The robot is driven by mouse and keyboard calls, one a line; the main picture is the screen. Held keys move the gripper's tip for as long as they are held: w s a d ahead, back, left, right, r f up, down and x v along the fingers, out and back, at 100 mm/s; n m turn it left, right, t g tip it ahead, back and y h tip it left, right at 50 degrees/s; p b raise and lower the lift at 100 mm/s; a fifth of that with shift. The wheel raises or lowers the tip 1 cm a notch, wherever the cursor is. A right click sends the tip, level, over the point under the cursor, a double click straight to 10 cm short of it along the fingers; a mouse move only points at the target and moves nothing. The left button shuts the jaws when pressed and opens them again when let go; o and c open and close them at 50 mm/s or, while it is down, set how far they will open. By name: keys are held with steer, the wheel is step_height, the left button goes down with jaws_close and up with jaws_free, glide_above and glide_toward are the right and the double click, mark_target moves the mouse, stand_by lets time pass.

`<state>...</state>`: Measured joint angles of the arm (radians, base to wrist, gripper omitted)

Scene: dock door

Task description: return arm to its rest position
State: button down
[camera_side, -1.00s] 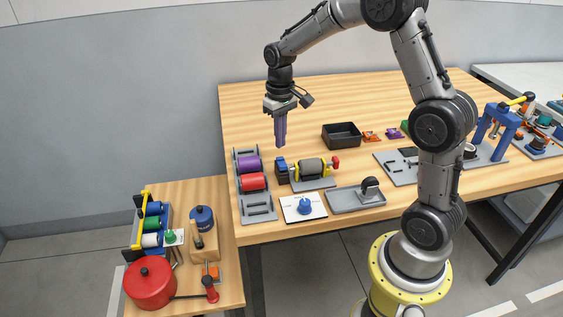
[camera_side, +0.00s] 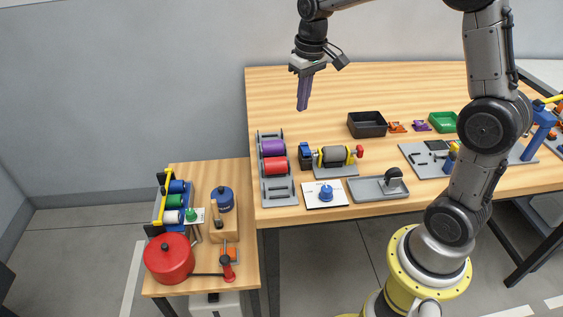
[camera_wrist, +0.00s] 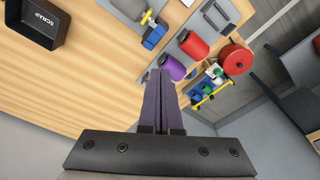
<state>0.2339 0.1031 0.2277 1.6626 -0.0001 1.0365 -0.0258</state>
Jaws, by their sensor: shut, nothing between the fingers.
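My gripper (camera_side: 304,107) points down, its purple fingers together and nothing between them. It hangs above the wooden table (camera_side: 400,82), up and to the right of the purple roller, and touches nothing that I can see. In the wrist view my fingers (camera_wrist: 162,75) lie side by side and end near the purple roller in the picture. My arm reaches over the table from the right.
A grey rack holds a purple roller (camera_side: 272,147) and a red roller (camera_side: 275,166). A black box (camera_side: 367,125) and a clamped grey roller (camera_side: 335,154) stand right of it. A red pot (camera_side: 169,258) sits on the lower side table. The table's back is clear.

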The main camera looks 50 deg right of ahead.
steer(key=s+a+r+n+t, duration=0.1)
steer(key=s+a+r+t, duration=0.1)
steer(key=s+a+r, duration=0.35)
steer(key=s+a+r+n+t, duration=0.1)
steer(key=s+a+r, duration=0.15)
steer(key=s, duration=0.55)
steer(key=s+a+f+t, duration=0.1)
steer(key=s+f, duration=0.3)
steer(key=s, duration=0.5)
steer(key=shift+s+a+f, duration=0.2)
steer(key=shift+s+f, duration=0.1)
steer(key=shift+s, duration=0.05)
